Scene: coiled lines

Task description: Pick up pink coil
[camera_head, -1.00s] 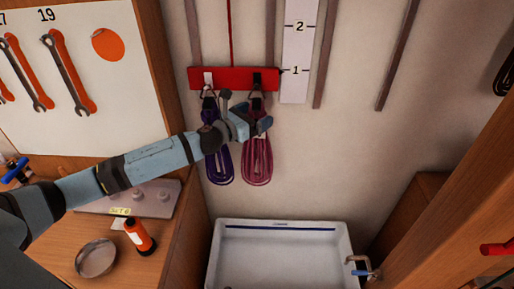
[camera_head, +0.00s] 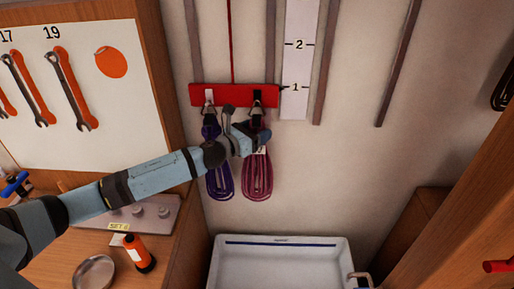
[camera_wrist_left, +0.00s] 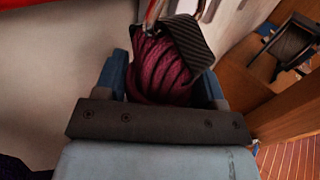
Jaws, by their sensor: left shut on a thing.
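The pink coil (camera_head: 257,178) hangs from the right-hand hook of a red rack (camera_head: 232,95) on the wall. My left gripper (camera_head: 256,140) is at the upper part of the coil, just below the hook, and is shut on it. In the left wrist view the pink coil (camera_wrist_left: 158,72) fills the space between the fingers, with a dark ribbed piece across its top. The gripper hides part of the coil's top in the head view. My right gripper is not in view.
A purple coil (camera_head: 219,180) hangs close beside on the left hook, partly behind my left gripper. A white basin (camera_head: 281,240) stands below. A bench with an orange bottle (camera_head: 139,253) and a round metal dish (camera_head: 94,272) is at lower left. A wooden post is at right.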

